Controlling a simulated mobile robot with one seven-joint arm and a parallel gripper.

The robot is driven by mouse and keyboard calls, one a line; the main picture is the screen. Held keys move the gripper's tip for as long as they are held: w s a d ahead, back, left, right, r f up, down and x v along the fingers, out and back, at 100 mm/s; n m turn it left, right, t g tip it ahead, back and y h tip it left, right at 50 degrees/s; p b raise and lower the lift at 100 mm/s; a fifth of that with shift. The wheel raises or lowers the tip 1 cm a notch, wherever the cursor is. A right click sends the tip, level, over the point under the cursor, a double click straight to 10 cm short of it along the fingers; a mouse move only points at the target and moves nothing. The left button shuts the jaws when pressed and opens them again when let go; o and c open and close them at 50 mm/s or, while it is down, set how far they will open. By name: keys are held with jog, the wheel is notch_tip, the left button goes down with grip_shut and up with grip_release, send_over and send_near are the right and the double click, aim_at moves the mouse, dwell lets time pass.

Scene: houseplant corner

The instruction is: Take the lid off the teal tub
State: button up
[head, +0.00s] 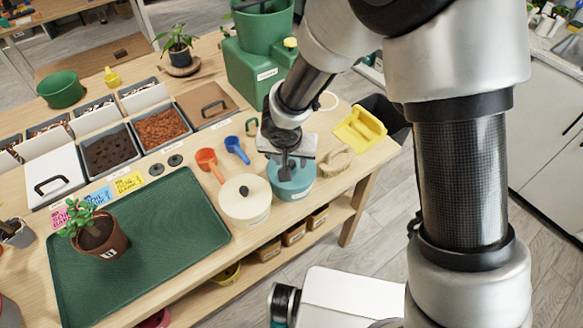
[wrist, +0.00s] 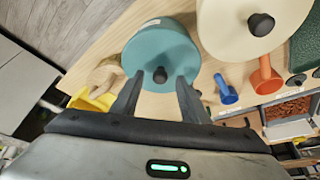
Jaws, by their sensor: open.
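The teal tub (head: 297,190) stands near the front edge of the wooden table in the head view, its top partly hidden by my gripper. In the wrist view the teal tub (wrist: 150,32) shows its teal lid (wrist: 145,55) with a black knob (wrist: 160,74); the lid sits on the tub. My gripper (wrist: 158,82) is open, with one finger on each side of the knob in the picture. It also shows in the head view (head: 286,172), pointing down above the lid. I cannot tell whether the fingers are level with the knob or above it.
A cream lidded tub (head: 245,203) stands close by on the left. An orange scoop (head: 209,163) and a blue scoop (head: 237,149) lie behind it. A brush (head: 335,163) and a yellow dustpan (head: 359,129) lie to the right. A green mat (head: 150,235) holds a potted plant (head: 98,235).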

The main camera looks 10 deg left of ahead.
jog(key=shift+w+f, duration=0.1)
jog(key=shift+f, duration=0.15)
grip_shut()
